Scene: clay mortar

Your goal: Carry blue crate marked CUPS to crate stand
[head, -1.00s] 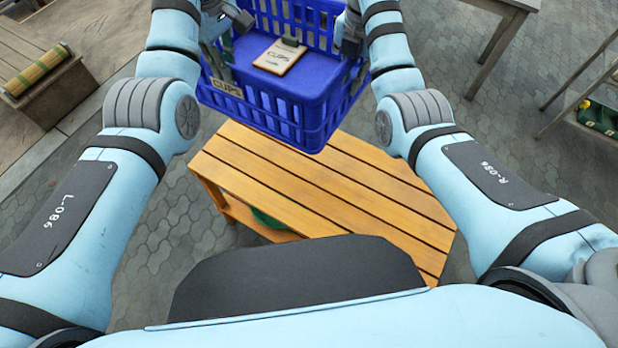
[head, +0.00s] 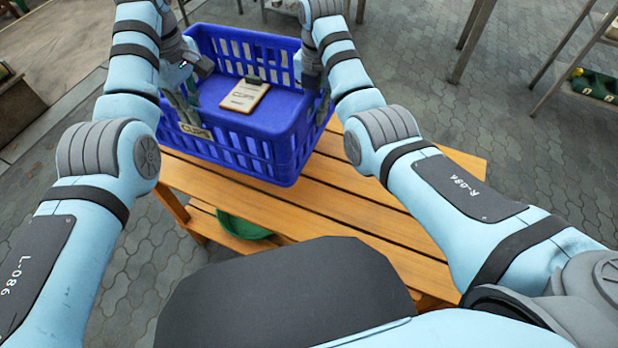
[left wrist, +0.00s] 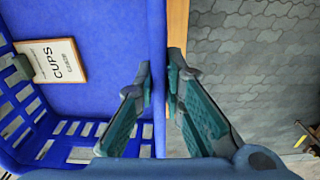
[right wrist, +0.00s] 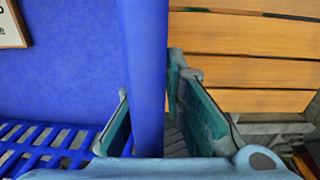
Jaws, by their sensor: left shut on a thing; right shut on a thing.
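The blue crate (head: 275,148) has slotted sides and a small CUPS tag (head: 195,131) at its front left corner. A clipboard marked CUPS (head: 245,96) lies on the blue surface inside it; it also shows in the left wrist view (left wrist: 52,62). My left gripper (head: 187,92) is shut on the crate's left wall, which runs between its fingers in the left wrist view (left wrist: 161,85). My right gripper (head: 316,82) is shut on the right wall (right wrist: 146,60). The crate looks level, above the slatted wooden stand (head: 330,205). I cannot tell whether it touches the slats.
A green round thing (head: 243,226) sits on the wooden stand's lower shelf. A rack with a green tray (head: 597,88) stands at the far right, and table legs (head: 468,40) are at the upper right. Paving (head: 150,260) is open to the left of the stand.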

